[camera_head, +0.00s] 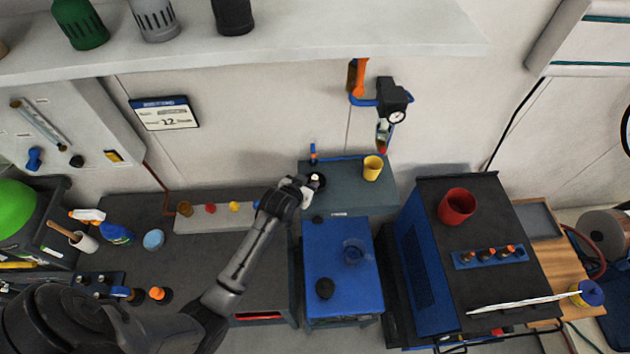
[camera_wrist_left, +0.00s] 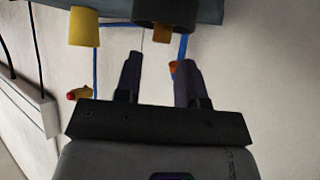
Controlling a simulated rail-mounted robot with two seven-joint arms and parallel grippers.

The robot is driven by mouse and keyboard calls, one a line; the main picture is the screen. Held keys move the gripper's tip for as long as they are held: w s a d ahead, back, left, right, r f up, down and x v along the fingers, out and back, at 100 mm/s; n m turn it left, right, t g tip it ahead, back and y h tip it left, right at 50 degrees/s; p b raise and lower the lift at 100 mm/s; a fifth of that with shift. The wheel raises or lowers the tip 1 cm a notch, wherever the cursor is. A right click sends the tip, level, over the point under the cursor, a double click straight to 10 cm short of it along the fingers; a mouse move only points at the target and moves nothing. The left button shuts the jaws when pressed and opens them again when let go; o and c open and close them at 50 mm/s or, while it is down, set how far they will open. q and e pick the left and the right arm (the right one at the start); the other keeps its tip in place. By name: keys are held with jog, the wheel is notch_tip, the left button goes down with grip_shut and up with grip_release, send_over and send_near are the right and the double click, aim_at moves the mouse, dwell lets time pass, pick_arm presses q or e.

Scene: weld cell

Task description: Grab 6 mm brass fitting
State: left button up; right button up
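My left gripper (camera_head: 309,187) is above the grey-blue cabinet top (camera_head: 345,182), close to a dark cup (camera_head: 318,180). In the left wrist view its two fingers (camera_wrist_left: 158,75) stand apart with nothing gripped between them. A dark cylinder (camera_wrist_left: 165,10), apparently the same cup, lies beyond the fingertips. A small brownish, brass-like piece (camera_wrist_left: 161,33) shows at its edge, between and beyond the tips. I cannot tell for sure whether this is the 6 mm brass fitting. My right gripper is not in view.
A yellow cup (camera_head: 373,168) stands right of the dark cup, and a blue-and-orange item (camera_head: 313,153) behind it. A hose with a gauge (camera_head: 396,115) hangs on the wall above. The blue machine (camera_head: 340,250) is in front; a red cup (camera_head: 456,206) stands at right.

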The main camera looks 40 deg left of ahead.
aim_at(314, 179)
pick_arm(q)
jog(key=shift+p+x, duration=0.3)
jog(key=shift+x, duration=2.25)
jog(key=shift+a, duration=0.1)
jog(key=c, duration=0.6)
jog(key=shift+c, duration=0.2)
